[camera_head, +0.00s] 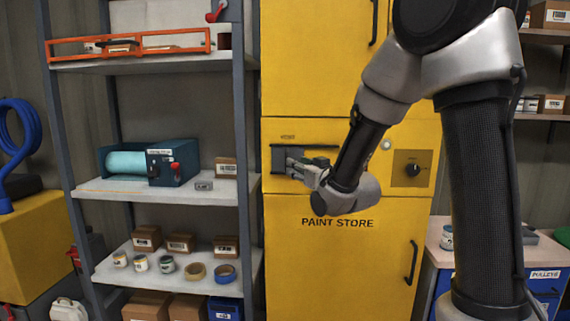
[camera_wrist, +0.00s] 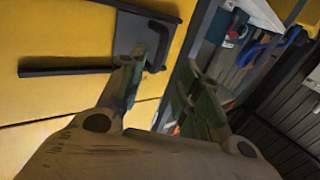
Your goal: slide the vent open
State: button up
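The vent (camera_head: 278,157) is a dark grey sliding plate in a dark frame on the yellow paint store cabinet, under a small label. My gripper (camera_head: 294,165) is in front of its left part and hides some of it. In the wrist view the vent's dark plate (camera_wrist: 132,36) and a black handle (camera_wrist: 161,42) show beyond my gripper (camera_wrist: 164,66). The fingers are apart, with a clear gap between them. The left finger overlaps the handle's lower end; I cannot tell whether they touch. The rest of the vent is partly behind my arm.
The cabinet (camera_head: 335,270) has a dark knob (camera_head: 412,170) to the right of the vent and a black door handle (camera_head: 411,262) below. A grey shelf unit (camera_head: 245,130) with boxes, tins and tape rolls stands close on the left. A workbench (camera_head: 434,240) is at the right.

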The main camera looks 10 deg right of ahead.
jog(key=x, duration=0.6)
jog(key=shift+w, duration=0.3)
jog(key=shift+f, duration=0.1)
jog(key=shift+c, duration=0.2)
grip_shut()
